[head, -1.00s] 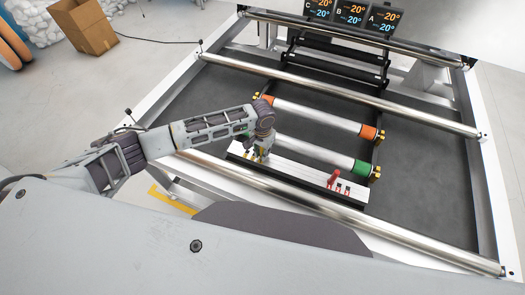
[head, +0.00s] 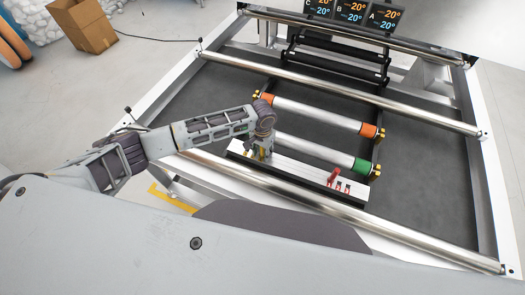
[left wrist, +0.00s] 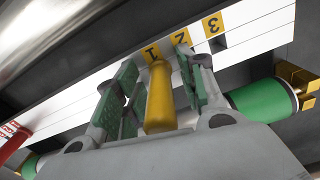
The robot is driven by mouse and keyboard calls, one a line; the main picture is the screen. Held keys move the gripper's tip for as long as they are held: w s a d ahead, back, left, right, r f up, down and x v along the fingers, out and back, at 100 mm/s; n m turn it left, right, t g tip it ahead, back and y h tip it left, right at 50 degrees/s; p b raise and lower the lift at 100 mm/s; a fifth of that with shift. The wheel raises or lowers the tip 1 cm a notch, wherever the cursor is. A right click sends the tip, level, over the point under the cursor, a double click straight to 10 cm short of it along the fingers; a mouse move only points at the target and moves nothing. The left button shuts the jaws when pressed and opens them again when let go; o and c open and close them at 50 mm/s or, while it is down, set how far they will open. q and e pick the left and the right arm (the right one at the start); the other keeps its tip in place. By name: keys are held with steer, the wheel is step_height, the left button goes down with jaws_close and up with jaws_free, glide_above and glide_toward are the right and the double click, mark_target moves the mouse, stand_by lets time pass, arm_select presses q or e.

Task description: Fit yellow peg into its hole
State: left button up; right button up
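The yellow peg (left wrist: 160,98) stands between the two green-padded fingers of my left gripper (left wrist: 157,85). Narrow gaps show beside it, so the fingers look open around it. Its far end is at the white board (left wrist: 262,30), by the yellow label 1 (left wrist: 151,52); I cannot tell how deep it sits in a hole. In the head view my left gripper (head: 258,153) is low over the left end of the white board (head: 300,170), hiding most of the peg. My right gripper is not in view.
A red peg (head: 333,177) stands at the board's right end, by red labels. A roller with a green end (head: 361,165) and one with an orange end (head: 369,131) lie behind the board. A steel bar (head: 330,220) runs in front. A dark hole (left wrist: 218,42) shows by label 3.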

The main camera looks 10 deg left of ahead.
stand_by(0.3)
arm_select(q)
steer(key=shift+r, duration=6)
steer(key=shift+f, duration=0.1)
